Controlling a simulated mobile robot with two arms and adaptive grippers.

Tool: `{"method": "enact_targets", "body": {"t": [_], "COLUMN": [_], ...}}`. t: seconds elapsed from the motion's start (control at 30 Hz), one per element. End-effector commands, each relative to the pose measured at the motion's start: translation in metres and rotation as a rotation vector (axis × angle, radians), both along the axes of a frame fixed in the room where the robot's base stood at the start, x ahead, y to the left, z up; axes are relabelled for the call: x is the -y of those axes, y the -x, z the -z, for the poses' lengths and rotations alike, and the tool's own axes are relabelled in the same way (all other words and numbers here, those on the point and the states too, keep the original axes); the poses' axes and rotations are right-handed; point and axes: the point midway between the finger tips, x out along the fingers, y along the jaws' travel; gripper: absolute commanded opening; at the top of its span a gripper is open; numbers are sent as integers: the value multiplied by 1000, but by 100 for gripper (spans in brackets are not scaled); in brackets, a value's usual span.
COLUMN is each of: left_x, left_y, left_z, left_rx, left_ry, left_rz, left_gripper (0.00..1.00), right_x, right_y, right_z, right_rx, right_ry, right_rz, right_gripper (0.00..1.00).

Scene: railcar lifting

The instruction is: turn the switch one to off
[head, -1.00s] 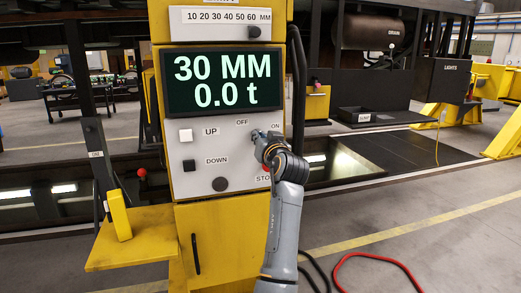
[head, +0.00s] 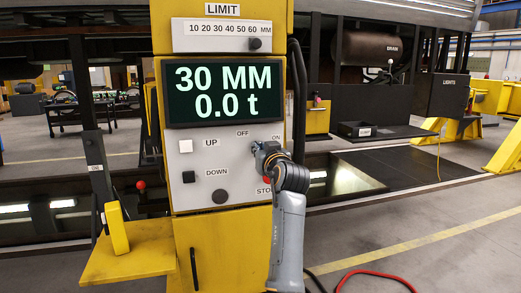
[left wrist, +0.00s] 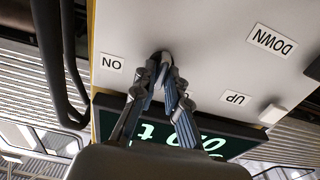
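The switch is a small dark knob on the grey panel (head: 212,165), just below and between the OFF label (head: 243,133) and the ON label (head: 277,137). My left gripper (head: 257,147) is at it in the head view and hides most of it. In the left wrist view, which is upside down, the fingertips (left wrist: 160,62) come close together around the knob at the panel face. They look shut on it; the knob's angle is hidden. The ON label (left wrist: 112,64) shows beside the fingers; OFF is hidden there. My right gripper is not in view.
The display (head: 220,91) reads 30 MM and 0.0 t. The UP button (head: 186,146), DOWN button (head: 188,177) and a black knob (head: 220,196) are nearby. A post labelled ONE (head: 96,165) stands left, by a yellow shelf (head: 130,255). A red hose (head: 375,277) lies on the floor.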

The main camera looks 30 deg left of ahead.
Motion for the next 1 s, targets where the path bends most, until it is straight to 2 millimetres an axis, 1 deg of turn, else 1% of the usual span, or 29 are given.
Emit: {"method": "enact_targets", "body": {"t": [0.03,0.07,0.33,0.43,0.53,0.8,1.0], "left_x": [0,0,0,4,14,47,56], "left_y": [0,0,0,3,10,39,48], "left_z": [-1,-1,0,1,1,1,0], "left_rx": [1,1,-2,-2,-2,-2,-1], "left_ry": [-1,-1,-1,-1,-1,1,-1], "left_rz": [0,0,-1,0,1,1,-1], "left_gripper": [26,33,33,33,33,33,33], "right_x": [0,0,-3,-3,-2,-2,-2], "right_y": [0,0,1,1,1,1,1], "right_z": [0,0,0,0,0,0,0], "right_rx": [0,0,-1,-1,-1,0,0], "right_ry": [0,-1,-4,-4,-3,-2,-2], "right_rz": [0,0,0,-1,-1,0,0], "right_gripper": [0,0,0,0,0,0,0]}}
